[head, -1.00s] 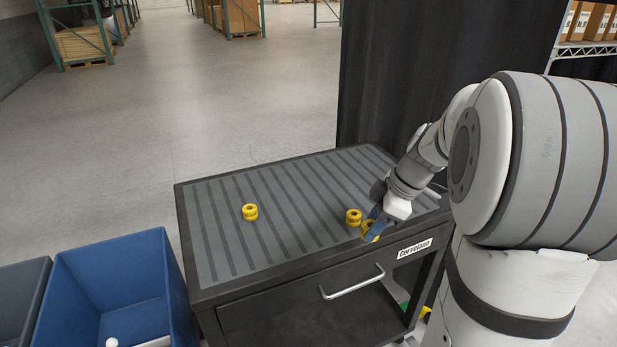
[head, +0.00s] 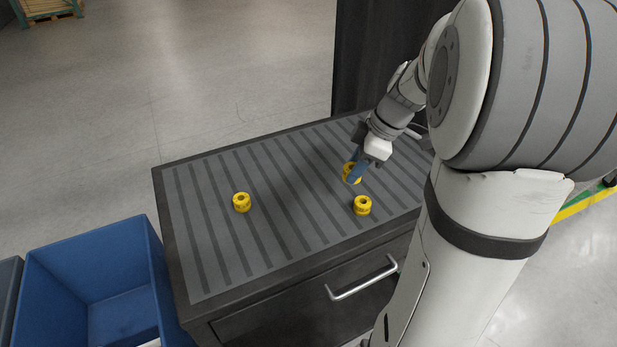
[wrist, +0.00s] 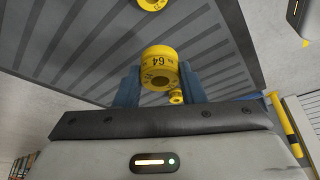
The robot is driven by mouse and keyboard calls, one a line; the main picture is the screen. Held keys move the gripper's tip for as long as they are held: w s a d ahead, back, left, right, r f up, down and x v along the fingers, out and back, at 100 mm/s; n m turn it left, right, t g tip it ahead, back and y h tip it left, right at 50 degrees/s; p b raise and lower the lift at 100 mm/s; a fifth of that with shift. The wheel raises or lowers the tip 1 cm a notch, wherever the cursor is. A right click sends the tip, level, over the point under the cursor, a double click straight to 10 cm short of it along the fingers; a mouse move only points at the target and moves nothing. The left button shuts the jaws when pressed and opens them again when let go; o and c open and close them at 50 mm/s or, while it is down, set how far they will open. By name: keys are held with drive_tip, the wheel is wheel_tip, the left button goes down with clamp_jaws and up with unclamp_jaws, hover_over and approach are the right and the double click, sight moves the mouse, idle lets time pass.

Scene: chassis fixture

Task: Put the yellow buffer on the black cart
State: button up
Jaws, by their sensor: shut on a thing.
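The black cart (head: 205,287) has a grey ribbed top. My gripper (head: 355,174), with blue fingers, is shut on a yellow buffer (head: 348,170) over the right part of the cart top. In the wrist view this buffer (wrist: 160,62) sits between the two fingers, with a dark hole facing the camera. I cannot tell whether it touches the top. A second yellow buffer (head: 362,206) stands on the cart near the front edge, in front of my gripper. A third yellow buffer (head: 242,202) stands on the cart's left part.
A blue bin (head: 95,265) stands left of the cart, lower than its top. The cart's front has a drawer with a silver handle (head: 362,278). A dark curtain (head: 385,60) hangs behind the cart. Bare cart top lies between the left and front buffers.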

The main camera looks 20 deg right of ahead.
drive_tip(key=w+a+b, duration=0.5)
drive_tip(key=w+a, duration=0.2)
drive_tip(key=a, duration=0.1)
hover_over(303, 196)
drive_tip(key=d, duration=0.1)
drive_tip(key=f, duration=0.6)
drive_tip(key=shift+s+d, duration=0.2)
drive_tip(key=shift+s, duration=0.2)
drive_tip(key=shift+f, duration=2.15)
drive_tip(key=shift+f+b, duration=0.15)
drive_tip(key=shift+b, duration=0.15)
drive_tip(key=o, duration=1)
